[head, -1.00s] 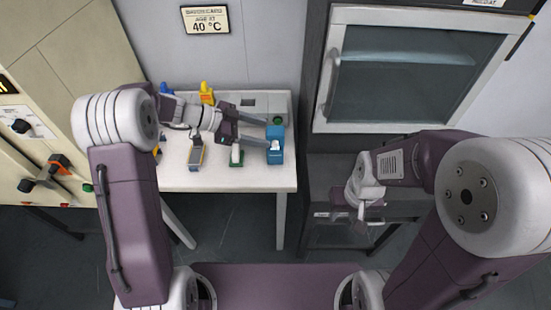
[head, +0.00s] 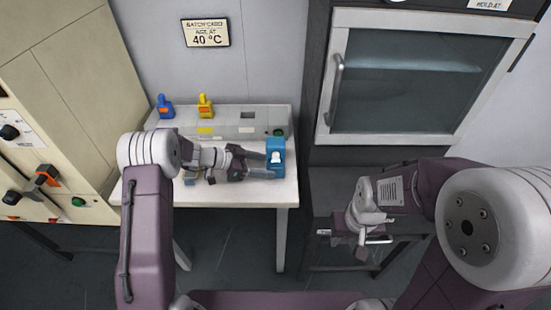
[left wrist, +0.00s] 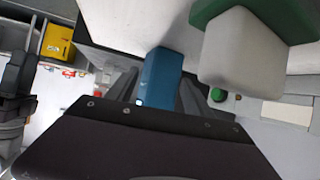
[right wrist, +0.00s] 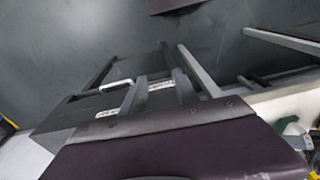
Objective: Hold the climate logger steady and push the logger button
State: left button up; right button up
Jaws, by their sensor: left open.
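The blue climate logger (head: 275,148) stands at the right end of the white table, with a small white part on its front. My left gripper (head: 264,164) is open, with its fingers reaching toward the logger from the left. In the left wrist view the blue body (left wrist: 162,72) lies between the two spread fingers; I cannot tell whether they touch it. Which part is the logger button is not clear. My right gripper (right wrist: 162,88) is open and empty, away from the table. It also shows at the right in the head view (head: 366,236).
A blue bottle-like item (head: 165,108) and a yellow one (head: 205,107) stand at the table's back. A green button (head: 278,132) is behind the logger. A white block with a green base (left wrist: 240,45) is close to the left wrist. A glass-doored chamber (head: 415,80) stands right.

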aim_at(273, 167)
pick_arm(q)
jog(key=shift+w+d+f+b, duration=0.15)
jog(key=shift+d+f+b, duration=0.35)
jog(key=shift+b, duration=0.15)
jog(key=shift+w+d+f+b, duration=0.15)
jog(key=shift+d+f+b, duration=0.3)
jog(key=shift+b, duration=0.15)
jog(key=shift+w+d+b, duration=0.2)
jog(key=shift+d+b, duration=0.3)
jog(key=shift+d, duration=0.05)
pick_arm(e)
notch_tip(273, 167, down, 5)
jog(key=shift+r, duration=0.1)
pick_arm(q)
jog(key=shift+c, duration=0.3)
jog(key=c, duration=0.8)
jog(key=shift+o, duration=0.2)
pick_arm(e)
grip_shut()
